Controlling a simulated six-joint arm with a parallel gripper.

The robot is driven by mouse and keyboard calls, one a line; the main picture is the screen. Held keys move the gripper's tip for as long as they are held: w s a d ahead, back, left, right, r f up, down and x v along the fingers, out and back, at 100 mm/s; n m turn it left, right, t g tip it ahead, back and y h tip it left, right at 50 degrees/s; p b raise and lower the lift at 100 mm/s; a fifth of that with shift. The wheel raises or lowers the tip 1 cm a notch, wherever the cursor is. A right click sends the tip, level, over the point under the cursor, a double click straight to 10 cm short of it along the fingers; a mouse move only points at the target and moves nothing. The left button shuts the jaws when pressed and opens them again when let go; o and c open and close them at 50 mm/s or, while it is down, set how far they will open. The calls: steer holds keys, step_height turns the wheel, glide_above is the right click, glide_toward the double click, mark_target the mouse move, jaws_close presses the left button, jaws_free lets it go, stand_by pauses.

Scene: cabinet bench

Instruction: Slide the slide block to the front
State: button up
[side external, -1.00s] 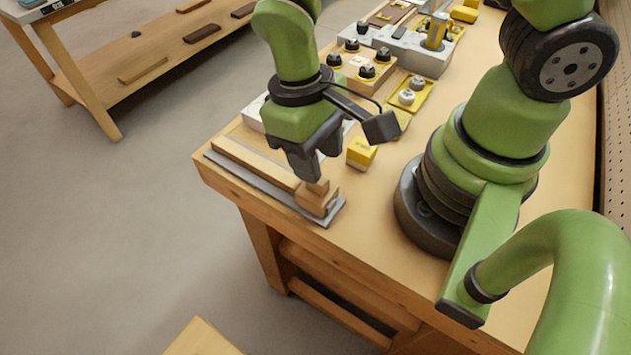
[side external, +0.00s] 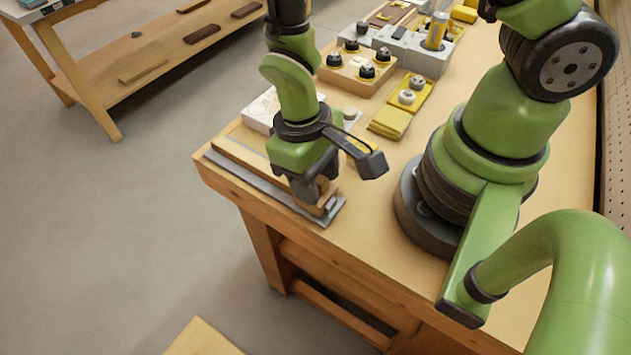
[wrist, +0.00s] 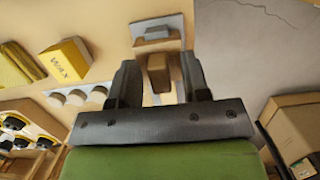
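The slide block (side external: 323,204) is a small wooden block near the right end of a flat metal rail (side external: 255,182) along the bench edge. My gripper (side external: 310,196) is lowered over it and hides most of it in the side view. In the wrist view, the block (wrist: 158,70) stands between the two fingers of my gripper (wrist: 160,84), with gaps showing on both sides. The fingers are apart. A grey end stop (wrist: 157,32) sits on the rail's end plate beyond the block.
A yellow wax box (wrist: 63,62) stands close beside the rail; my gripper mostly hides it in the side view. A yellow sponge-like block (side external: 389,122), a wooden knob board (side external: 358,76) and a white box (side external: 262,108) lie farther back. Open floor lies beyond the bench edge.

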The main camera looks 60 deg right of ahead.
mark_target(246, 157)
steer(key=shift+w+a+f, duration=0.1)
steer(key=shift+w+f, duration=0.05)
steer(key=shift+w, duration=1.05)
steer(key=shift+w+f, duration=0.1)
steer(key=shift+w, duration=1.1)
steer(key=shift+w, duration=2.5)
steer(key=shift+w, duration=2.3)
steer(key=o, duration=0.3)
step_height(246, 157, up, 11)
steer(key=shift+w, duration=0.15)
